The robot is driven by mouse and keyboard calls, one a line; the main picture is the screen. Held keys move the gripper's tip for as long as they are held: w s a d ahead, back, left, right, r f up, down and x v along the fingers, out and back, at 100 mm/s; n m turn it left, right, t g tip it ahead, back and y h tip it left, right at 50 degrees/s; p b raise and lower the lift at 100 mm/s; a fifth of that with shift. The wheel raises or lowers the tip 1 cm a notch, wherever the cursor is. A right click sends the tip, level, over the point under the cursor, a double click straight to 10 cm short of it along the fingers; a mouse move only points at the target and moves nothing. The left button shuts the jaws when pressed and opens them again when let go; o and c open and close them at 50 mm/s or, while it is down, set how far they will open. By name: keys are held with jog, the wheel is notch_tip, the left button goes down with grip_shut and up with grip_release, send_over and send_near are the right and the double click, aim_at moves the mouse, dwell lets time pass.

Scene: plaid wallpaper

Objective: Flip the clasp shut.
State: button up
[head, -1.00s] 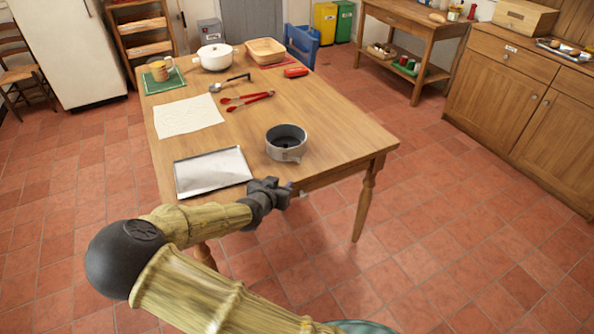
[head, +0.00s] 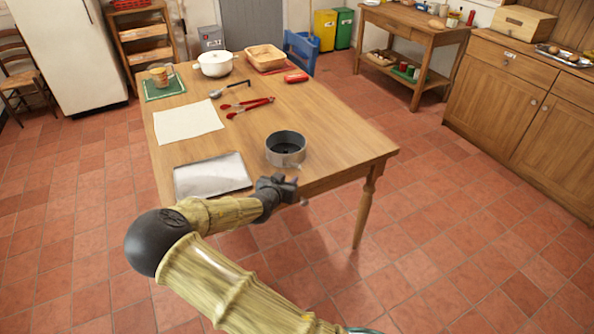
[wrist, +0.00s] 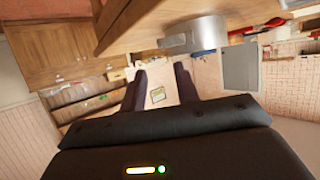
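The round grey metal pan (head: 286,156) stands on the wooden table near its front right corner. It also shows in the wrist view (wrist: 200,34), where a short pale piece, likely the clasp (wrist: 168,42), juts from its left side. In the head view the clasp is too small and blurred to tell its position. My gripper (head: 298,188) is just off the table's front edge, in front of the pan and apart from it. In the wrist view my gripper's two dark fingers (wrist: 160,70) are spread with nothing between them.
A metal baking tray (head: 212,176) lies left of my gripper at the table's front. Red tongs (head: 250,107), a ladle (head: 230,89), a paper sheet (head: 187,122) and a white pot (head: 215,64) are farther back. The table (head: 335,140) is bare right of the pan.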

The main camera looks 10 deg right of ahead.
aim_at(299, 168)
jog(key=x, duration=1)
jog(key=shift+w+f, duration=0.1)
grip_shut()
